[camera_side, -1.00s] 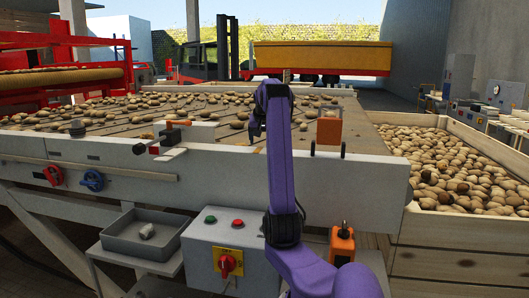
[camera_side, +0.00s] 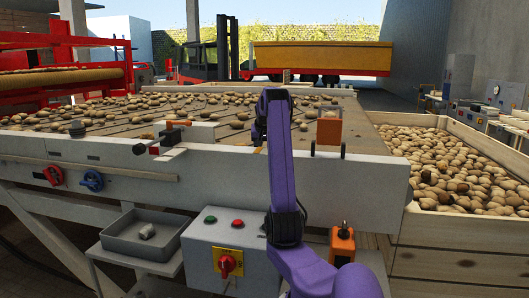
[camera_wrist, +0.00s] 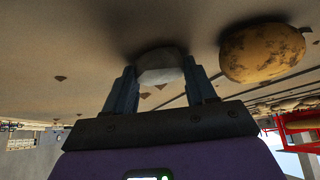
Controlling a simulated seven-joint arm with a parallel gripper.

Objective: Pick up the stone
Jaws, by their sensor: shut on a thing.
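In the wrist view, a grey-white stone (camera_wrist: 161,64) sits between the two fingers of my gripper (camera_wrist: 159,75). The gripper is shut on it, with a finger at each side. The stone is close to the brown belt surface (camera_wrist: 70,50); I cannot tell if it still touches it. In the side view my gripper (camera_side: 258,137) is low over the near part of the sorting table, mostly behind my purple arm, and the stone is hidden there.
A large spotted potato (camera_wrist: 262,52) lies close to the right of the gripper. More potatoes are scattered on the table (camera_side: 110,142). A grey tray (camera_side: 120,246) holding a small pale stone (camera_side: 147,231) stands at front left. A potato-filled crate (camera_side: 440,219) stands at right.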

